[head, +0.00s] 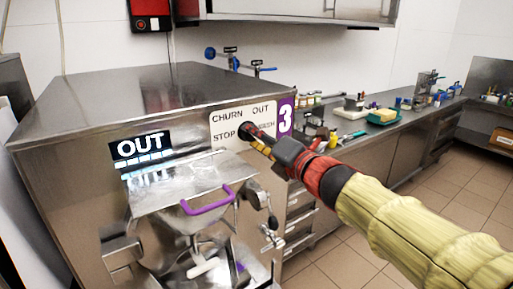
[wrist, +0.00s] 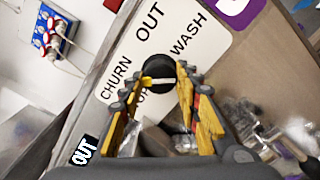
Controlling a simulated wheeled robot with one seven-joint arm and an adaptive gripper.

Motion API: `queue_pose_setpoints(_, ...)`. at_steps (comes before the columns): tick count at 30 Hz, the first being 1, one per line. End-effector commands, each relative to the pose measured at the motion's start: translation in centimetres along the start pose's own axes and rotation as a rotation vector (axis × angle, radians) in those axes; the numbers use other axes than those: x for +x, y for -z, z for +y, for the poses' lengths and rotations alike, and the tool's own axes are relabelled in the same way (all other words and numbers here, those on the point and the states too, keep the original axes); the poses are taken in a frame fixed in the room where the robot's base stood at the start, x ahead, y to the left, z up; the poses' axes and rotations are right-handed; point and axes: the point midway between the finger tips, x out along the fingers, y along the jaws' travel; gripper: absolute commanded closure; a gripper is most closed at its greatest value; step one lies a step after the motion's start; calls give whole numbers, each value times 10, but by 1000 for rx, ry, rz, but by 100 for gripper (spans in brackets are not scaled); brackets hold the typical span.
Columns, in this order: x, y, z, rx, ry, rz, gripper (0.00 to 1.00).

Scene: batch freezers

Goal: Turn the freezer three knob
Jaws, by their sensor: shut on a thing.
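The freezer three knob (wrist: 159,70) is round and black with a pale pointer line. It sits on a white label plate (head: 231,115) marked CHURN, OUT, STOP and WASH, beside a purple 3 sign (head: 285,117). My gripper (wrist: 166,85) is shut on the knob, its yellow and dark fingers on either side of it. In the head view my gripper (head: 256,142) reaches the plate from the right and partly hides the knob (head: 247,131) and the WASH word. The freezer's display (head: 141,147) reads OUT.
Below the plate are the freezer's front door and a purple handle (head: 207,199). A metal counter (head: 375,140) with bottles, tubs and small tools runs back on the right. The tiled floor (head: 345,268) in front of the counter is clear.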

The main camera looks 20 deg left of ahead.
Motion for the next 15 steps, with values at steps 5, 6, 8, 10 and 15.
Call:
queue_pose_setpoints(5,0,3,-3,-165,3,3,93)
queue_pose_setpoints(6,0,3,-3,-202,3,4,93)
queue_pose_setpoints(8,0,2,-3,-260,3,4,93)
queue_pose_setpoints(10,0,2,-3,-327,3,5,93)
queue_pose_setpoints(15,0,2,-3,-486,3,5,93)
